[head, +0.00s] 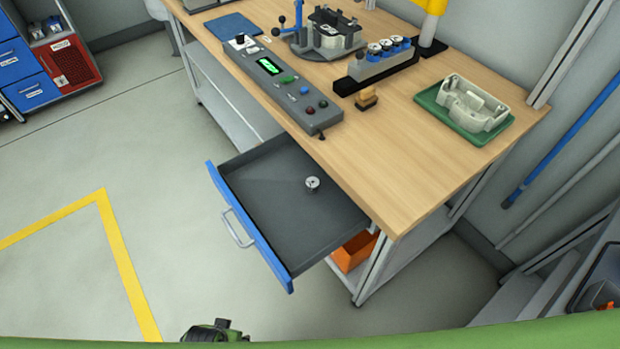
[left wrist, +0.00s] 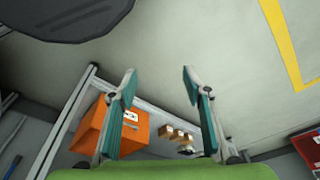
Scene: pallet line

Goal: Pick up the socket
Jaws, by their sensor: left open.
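A small silver socket (head: 312,183) with a dark centre stands on the floor of the open grey drawer (head: 265,192), towards its right side. The drawer has a blue front (head: 247,225) with a grey handle and is pulled out from under the workbench. My left gripper (left wrist: 159,77) is open and empty in the left wrist view, its two teal-padded fingers spread apart. The socket is not seen in that view. My right gripper is not in view.
The wooden workbench (head: 400,170) carries a button panel (head: 285,88), a rack of several cylinders (head: 380,62), and a casing on a green tray (head: 462,110). An orange bin (head: 353,251) sits below. The floor left of the drawer is clear.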

